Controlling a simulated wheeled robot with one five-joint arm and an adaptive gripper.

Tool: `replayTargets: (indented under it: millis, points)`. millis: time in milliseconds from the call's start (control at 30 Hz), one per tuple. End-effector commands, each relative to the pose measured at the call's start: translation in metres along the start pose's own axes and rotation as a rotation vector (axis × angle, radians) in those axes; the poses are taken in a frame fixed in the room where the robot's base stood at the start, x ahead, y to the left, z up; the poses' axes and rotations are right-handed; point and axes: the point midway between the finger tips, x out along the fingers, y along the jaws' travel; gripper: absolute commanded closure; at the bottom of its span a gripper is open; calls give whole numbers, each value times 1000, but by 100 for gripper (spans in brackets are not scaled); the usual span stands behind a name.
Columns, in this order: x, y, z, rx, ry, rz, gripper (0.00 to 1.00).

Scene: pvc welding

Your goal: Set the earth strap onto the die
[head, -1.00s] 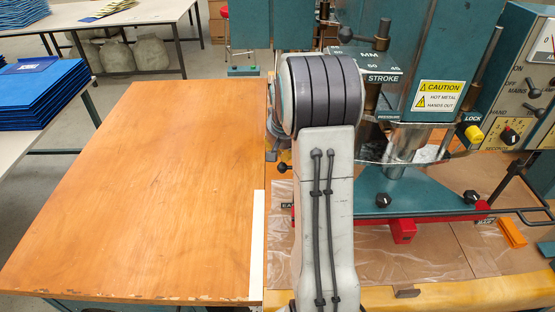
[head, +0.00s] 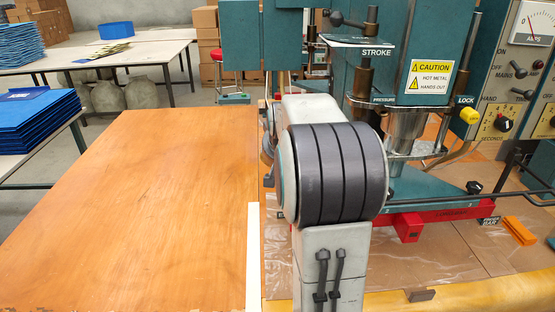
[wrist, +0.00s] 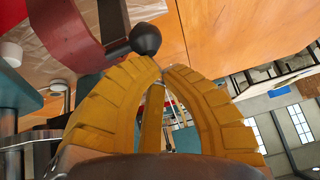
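My gripper (wrist: 164,68) shows in the wrist view with its yellow ribbed fingers curved inward and the tips almost meeting. A thin pale line runs down between the fingers from the tips; I cannot tell whether it is a held strap. A black ball knob (wrist: 146,38) is just beyond the tips, beside a red curved part (wrist: 88,28). In the head view my arm hides the gripper. The welding press has a red bar (head: 445,215) under its teal plate (head: 430,187). I cannot clearly make out the earth strap or the die.
The wooden table (head: 150,210) is bare at left. Clear plastic sheet (head: 400,258) lies below the press. An orange block (head: 519,230) is at the right. The control box (head: 500,75) stands at the far right. Blue stacks (head: 38,120) lie on a side table.

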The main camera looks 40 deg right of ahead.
Motion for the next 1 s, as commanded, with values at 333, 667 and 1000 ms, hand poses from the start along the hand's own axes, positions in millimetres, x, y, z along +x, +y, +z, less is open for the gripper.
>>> replayTargets:
  millis: [333,667,1000]
  points:
    - [0,0,4,0,-2,0,100]
    - [0,0,4,0,-4,0,100]
    - [-5,-1,-1,-1,-3,0,100]
